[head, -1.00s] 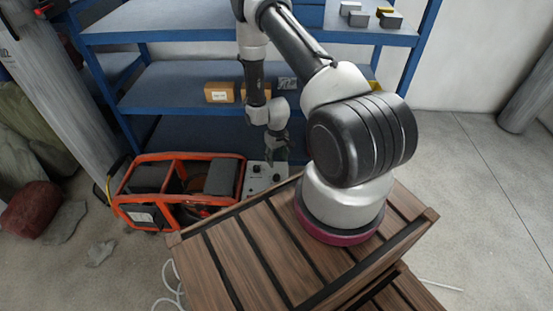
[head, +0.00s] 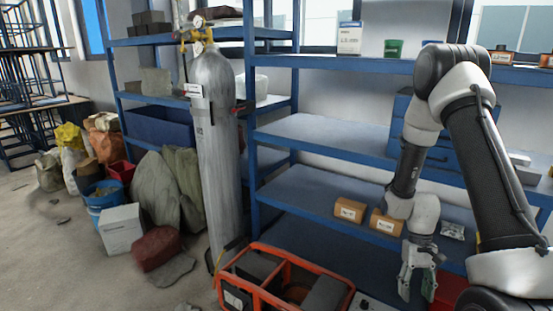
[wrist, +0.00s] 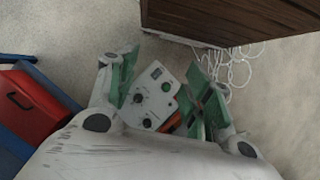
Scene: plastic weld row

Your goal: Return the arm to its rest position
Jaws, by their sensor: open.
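My gripper (head: 417,280) hangs fingers down in front of the blue shelf, at the end of my bent arm. In the wrist view its green-padded fingers (wrist: 162,88) are spread apart with nothing between them. A grey control panel with knobs (wrist: 152,92) shows below and beyond the fingers, apart from them.
The blue shelf (head: 310,182) stands close behind my gripper, with small brown boxes (head: 350,211) on it. A grey gas cylinder (head: 213,150) stands left. A wooden crate (wrist: 235,18) and loose white cable (wrist: 232,65) lie near the gripper. Open floor lies at left.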

